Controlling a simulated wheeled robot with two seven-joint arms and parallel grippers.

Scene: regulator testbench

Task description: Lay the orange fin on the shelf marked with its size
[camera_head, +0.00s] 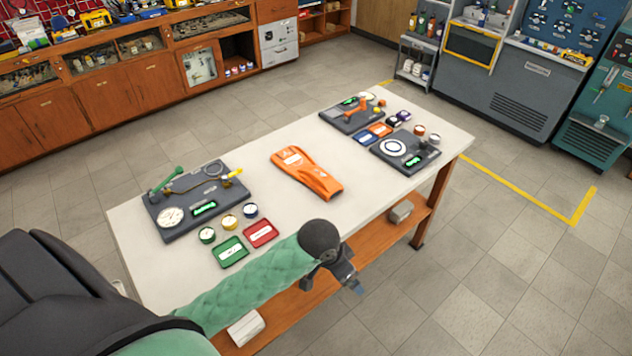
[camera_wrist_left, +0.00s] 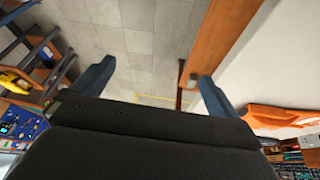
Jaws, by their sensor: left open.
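The orange fin (camera_head: 305,172) lies flat on the pale top of the table (camera_head: 255,160), near its middle, with a white label on it. It also shows at the right in the left wrist view (camera_wrist_left: 280,116). My left gripper (camera_head: 336,284) is beyond the table's near long edge, to the near side of the fin and apart from it. Its blue fingers are spread and empty in the left wrist view (camera_wrist_left: 155,85). An orange-brown lower shelf (camera_head: 375,245) runs under the tabletop. I cannot read any size mark. My right gripper is not in view.
A dark gauge panel (camera_head: 200,198), round pots, a green tray (camera_head: 230,252) and a red tray (camera_head: 261,233) occupy the table's left part. Two dark panels and small items fill its far right. A grey block (camera_head: 400,211) and a white block (camera_head: 245,327) sit on the lower shelf.

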